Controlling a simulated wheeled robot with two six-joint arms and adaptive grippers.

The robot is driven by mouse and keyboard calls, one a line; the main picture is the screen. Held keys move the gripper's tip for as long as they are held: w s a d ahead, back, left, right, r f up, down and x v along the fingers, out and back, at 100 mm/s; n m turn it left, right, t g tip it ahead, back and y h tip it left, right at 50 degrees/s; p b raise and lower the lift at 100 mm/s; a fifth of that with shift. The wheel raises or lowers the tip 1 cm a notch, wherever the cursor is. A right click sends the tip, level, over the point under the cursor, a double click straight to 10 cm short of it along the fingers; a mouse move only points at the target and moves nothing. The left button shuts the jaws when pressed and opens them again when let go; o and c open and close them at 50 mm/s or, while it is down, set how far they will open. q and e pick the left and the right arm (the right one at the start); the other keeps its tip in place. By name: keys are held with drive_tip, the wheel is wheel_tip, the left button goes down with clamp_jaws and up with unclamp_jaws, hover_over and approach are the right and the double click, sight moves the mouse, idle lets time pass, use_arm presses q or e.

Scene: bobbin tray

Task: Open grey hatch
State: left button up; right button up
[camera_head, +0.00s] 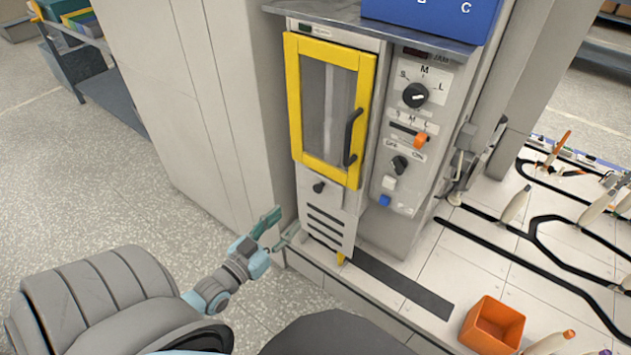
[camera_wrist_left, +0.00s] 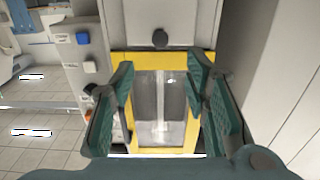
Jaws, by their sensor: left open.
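The grey hatch (camera_head: 326,224) is a light grey panel with a dark knob (camera_head: 319,187) and several dark slots, below the yellow-framed door (camera_head: 299,118) of the cabinet. It looks shut. In the left wrist view the grey panel (camera_wrist_left: 198,27) is at the top with its knob (camera_wrist_left: 160,39), and the yellow-framed window door (camera_wrist_left: 142,63) lies below it. My left gripper (camera_head: 277,231) is open and empty, low and left of the hatch, apart from the knob. Its two green fingers also show in the left wrist view (camera_wrist_left: 160,76). My right gripper is not in view.
A control panel (camera_head: 424,105) with knobs and buttons stands right of the door. The yellow door has a black handle (camera_head: 351,137). A blue box (camera_head: 435,16) sits on top. An orange bin (camera_head: 493,326) and tools lie on the tiled surface at right.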

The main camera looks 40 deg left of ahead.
sight(316, 191)
use_arm(q)
drive_tip(key=w+b, duration=0.1)
drive_tip(key=w, duration=0.2)
drive_tip(key=w+b, duration=0.1)
drive_tip(key=w, duration=0.2)
drive_tip(key=w+b, duration=0.1)
drive_tip(key=w, duration=0.2)
drive_tip(key=shift+w+a+f+b, duration=0.15)
drive_tip(key=shift+w+f+b, duration=0.1)
drive_tip(key=shift+w+b, duration=0.7)
drive_tip(key=shift+w, duration=0.6)
drive_tip(key=shift+w+r, duration=0.2)
drive_tip(key=shift+w, duration=0.1)
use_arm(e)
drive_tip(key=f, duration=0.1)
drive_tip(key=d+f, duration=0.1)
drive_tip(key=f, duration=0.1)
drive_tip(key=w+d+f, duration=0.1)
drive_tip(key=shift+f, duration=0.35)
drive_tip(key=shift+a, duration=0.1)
use_arm(q)
clamp_jaws()
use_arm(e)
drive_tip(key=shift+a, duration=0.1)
